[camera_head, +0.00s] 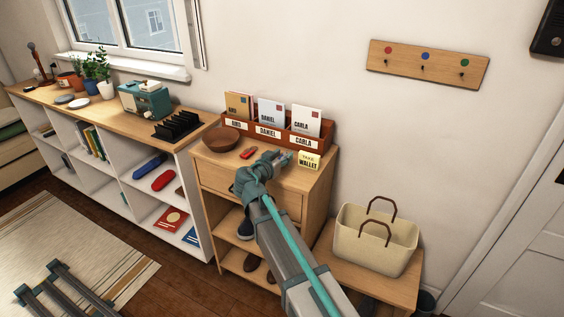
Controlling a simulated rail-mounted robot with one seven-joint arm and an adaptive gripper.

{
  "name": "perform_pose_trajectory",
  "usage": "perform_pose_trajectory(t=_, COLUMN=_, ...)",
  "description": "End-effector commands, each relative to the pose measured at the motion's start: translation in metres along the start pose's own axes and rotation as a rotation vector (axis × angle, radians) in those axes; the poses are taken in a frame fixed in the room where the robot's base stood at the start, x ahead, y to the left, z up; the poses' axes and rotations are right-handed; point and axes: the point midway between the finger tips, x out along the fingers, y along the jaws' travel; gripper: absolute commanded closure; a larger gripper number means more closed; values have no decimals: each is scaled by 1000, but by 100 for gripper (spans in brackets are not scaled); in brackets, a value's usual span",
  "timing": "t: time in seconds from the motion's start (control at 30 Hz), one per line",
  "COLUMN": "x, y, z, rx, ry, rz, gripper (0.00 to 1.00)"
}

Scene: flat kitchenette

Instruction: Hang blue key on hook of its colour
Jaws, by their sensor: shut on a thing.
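My gripper (282,158) is low over the top of the small wooden cabinet (213,162), in front of the letter holder. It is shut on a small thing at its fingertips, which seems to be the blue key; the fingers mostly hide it. A wooden hook board (405,66) is on the wall at the upper right. It has a red dot (388,50), a blue dot (425,56) and a green dot (464,62), each above a small dark hook. The hook under the blue dot (423,67) is in the middle and looks empty.
A small red object (248,152) and a brown bowl (221,138) lie left of my gripper. A cream basket (376,240) stands on a low bench. The wall below the board is clear.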

Motion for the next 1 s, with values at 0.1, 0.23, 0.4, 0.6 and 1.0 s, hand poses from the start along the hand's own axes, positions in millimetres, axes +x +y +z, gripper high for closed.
perform_pose_trajectory(t=0.1, x=3, y=1, z=21, rx=-2, ry=0, rz=1, gripper=93)
perform_pose_trajectory(t=0.23, x=4, y=1, z=24, rx=-1, ry=1, rz=0, gripper=93)
perform_pose_trajectory(t=0.4, x=4, y=1, z=23, rx=-1, ry=0, rz=0, gripper=93)
perform_pose_trajectory(t=0.6, x=4, y=1, z=26, rx=-1, ry=0, rz=0, gripper=93)
perform_pose_trajectory(t=1.0, x=4, y=1, z=25, rx=-1, ry=0, rz=0, gripper=36)
